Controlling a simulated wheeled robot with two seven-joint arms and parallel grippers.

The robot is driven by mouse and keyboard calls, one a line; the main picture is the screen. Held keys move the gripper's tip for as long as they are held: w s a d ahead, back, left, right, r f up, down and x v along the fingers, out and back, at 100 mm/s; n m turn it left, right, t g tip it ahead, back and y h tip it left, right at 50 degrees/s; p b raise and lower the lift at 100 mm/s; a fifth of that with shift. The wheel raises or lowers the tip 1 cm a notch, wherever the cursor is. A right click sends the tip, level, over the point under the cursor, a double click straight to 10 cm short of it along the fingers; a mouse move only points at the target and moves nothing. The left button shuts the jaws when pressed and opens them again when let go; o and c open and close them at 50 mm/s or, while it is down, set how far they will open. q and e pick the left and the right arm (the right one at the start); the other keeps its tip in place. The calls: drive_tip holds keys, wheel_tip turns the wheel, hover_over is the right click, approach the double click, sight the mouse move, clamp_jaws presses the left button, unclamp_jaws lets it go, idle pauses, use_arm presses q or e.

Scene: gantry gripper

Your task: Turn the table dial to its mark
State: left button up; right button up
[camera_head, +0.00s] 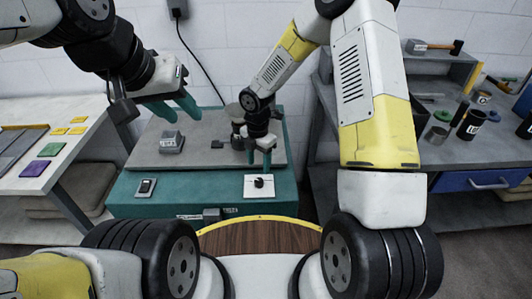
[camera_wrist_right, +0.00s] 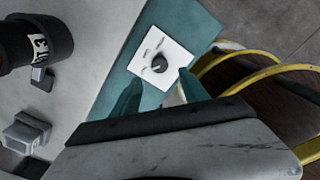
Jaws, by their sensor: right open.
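The table dial is a black knob (camera_head: 258,183) on a white square plate (camera_head: 249,193), set in the teal front of the workbench. In the right wrist view the knob (camera_wrist_right: 159,64) has a pale pointer line, and small printed labels sit on the plate (camera_wrist_right: 176,48). The lettering is too small to read surely. My right gripper (camera_head: 260,158) is just above the dial, its fingers apart with nothing between them. In the wrist view its fingertips (camera_wrist_right: 158,88) lie either side of the knob's lower edge, not closed on it. My left gripper (camera_head: 185,114) hangs open over the bench's left part.
A grey block (camera_head: 171,143) stands on the bench top, and a black switch (camera_head: 146,187) is on its front left. A dark cylindrical fixture (camera_head: 238,125) stands close behind my right gripper. Side tables hold coloured pads (camera_head: 51,149) at left and cans (camera_head: 471,124) at right.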

sight(259, 181)
wheel_tip(259, 181, down, 8)
drive_tip(key=shift+f, duration=0.1)
idle(0.4)
clamp_jaws()
